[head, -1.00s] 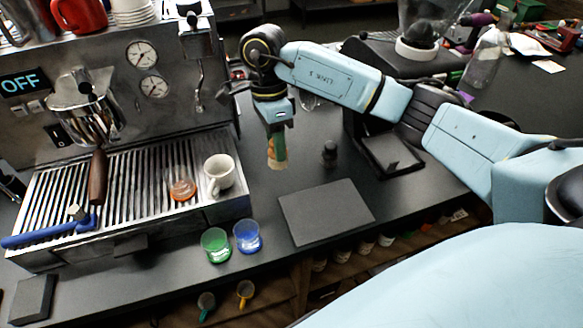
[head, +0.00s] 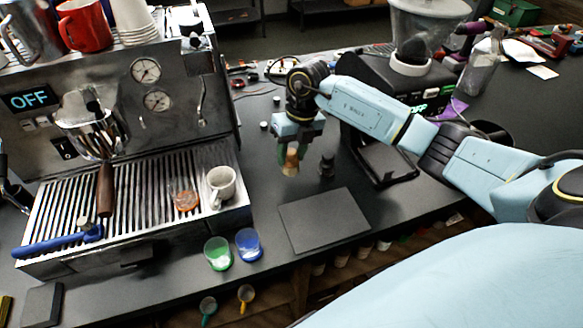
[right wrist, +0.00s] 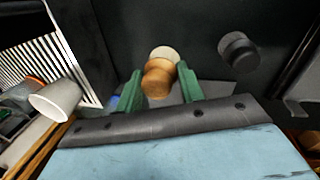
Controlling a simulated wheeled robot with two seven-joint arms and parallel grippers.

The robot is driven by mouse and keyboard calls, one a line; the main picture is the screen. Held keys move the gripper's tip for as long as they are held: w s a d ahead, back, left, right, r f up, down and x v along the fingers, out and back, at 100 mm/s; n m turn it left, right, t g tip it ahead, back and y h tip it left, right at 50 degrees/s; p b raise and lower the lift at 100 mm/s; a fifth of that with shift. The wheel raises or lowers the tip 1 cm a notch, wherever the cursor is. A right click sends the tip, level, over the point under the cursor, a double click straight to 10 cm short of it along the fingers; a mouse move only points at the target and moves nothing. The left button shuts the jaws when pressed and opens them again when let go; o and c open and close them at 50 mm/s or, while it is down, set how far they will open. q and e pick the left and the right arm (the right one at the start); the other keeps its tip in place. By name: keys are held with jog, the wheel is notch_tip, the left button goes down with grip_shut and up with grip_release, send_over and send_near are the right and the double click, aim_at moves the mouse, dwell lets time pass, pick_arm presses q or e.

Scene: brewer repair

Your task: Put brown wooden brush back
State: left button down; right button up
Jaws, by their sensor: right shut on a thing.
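The brown wooden brush (head: 290,162) is in my right gripper (head: 288,152), roughly upright, to the right of the espresso machine. Its lower part shows below the fingers in the head view. In the right wrist view the rounded wooden brush (right wrist: 159,78) sits between the two green fingers of my right gripper (right wrist: 155,88), which is shut on it. I cannot tell whether its lower end touches the counter. My left gripper is not in view.
The espresso machine (head: 140,250) stands at left, with a white cup (head: 221,186) on its tray. A small dark cylinder (head: 327,165) stands just right of the brush. The grinder (head: 385,160) is behind it. A dark flat mat (head: 325,220) lies in front. Green (head: 217,254) and blue (head: 249,244) cups stand left.

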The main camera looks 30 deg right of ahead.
aim_at(292, 166)
notch_tip(292, 166, down, 5)
jog(key=shift+r, duration=0.2)
jog(key=shift+f, duration=0.15)
jog(key=shift+f, duration=0.1)
jog(key=o, duration=0.9)
jog(key=shift+o, duration=0.2)
jog(key=shift+r, duration=0.2)
notch_tip(292, 166, up, 12)
jog(key=d, duration=0.2)
jog(key=shift+d+f+b, duration=0.15)
jog(key=shift+f+b, duration=0.05)
jog(key=shift+b, duration=0.25)
jog(key=shift+s, duration=0.1)
